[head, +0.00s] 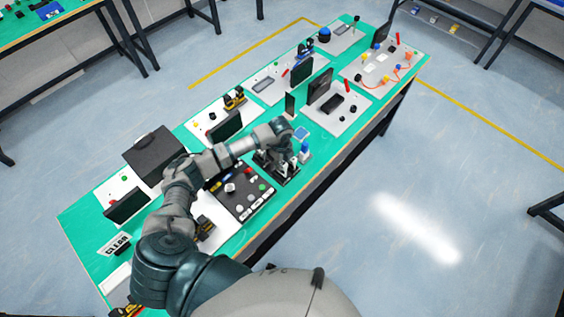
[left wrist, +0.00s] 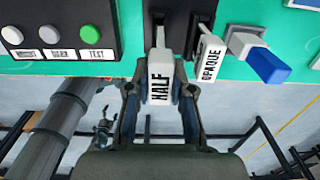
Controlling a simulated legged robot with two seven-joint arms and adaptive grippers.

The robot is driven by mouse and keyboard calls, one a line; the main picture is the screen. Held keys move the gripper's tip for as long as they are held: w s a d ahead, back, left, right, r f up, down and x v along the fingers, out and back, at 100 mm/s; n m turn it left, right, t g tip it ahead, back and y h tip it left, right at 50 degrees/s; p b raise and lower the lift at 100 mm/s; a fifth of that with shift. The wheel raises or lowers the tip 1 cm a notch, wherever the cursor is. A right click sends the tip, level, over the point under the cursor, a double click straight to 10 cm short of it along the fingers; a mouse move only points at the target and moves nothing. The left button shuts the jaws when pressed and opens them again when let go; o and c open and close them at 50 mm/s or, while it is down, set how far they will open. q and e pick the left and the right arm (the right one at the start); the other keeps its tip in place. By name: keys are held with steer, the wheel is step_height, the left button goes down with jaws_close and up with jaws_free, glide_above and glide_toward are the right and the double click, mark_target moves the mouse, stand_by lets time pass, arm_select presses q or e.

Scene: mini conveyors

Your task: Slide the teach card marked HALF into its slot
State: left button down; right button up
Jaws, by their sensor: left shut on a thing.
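The white card marked HALF (left wrist: 160,80) is between the fingertips of my left gripper (left wrist: 160,92), which is shut on it. Its far end is at a dark holder (left wrist: 180,12) at the top of the left wrist view. I cannot tell whether the card is inside a slot or only in front of one. A second white card marked OPAQUE (left wrist: 209,58) stands just to its right, apart from the gripper. In the head view my left gripper (head: 279,166) is over the bench's near edge, small and partly hidden by its wrist. My right gripper is not in view.
A dark button panel (head: 241,193) lies left of the gripper on the green bench (head: 333,146). A white and blue object (left wrist: 255,55) is close on the right. Small screens and grey boards fill the bench; open floor lies beyond its near edge.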

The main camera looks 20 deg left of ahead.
arm_select(q)
steer(key=shift+a+f, duration=0.1)
steer(key=shift+f, duration=0.25)
steer(key=shift+f+b, duration=0.35)
steer(key=shift+b, duration=0.05)
steer(key=shift+f+b, duration=0.6)
steer(key=shift+f, duration=0.45)
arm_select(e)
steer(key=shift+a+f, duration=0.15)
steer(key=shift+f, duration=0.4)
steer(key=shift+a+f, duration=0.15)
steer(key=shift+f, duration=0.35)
arm_select(q)
steer(key=c, duration=0.9)
jaws_free()
steer(key=shift+d, duration=0.2)
steer(key=shift+c, duration=0.2)
steer(key=shift+r, duration=0.1)
step_height(320, 180, up, 12)
steer(key=shift+f, duration=0.1)
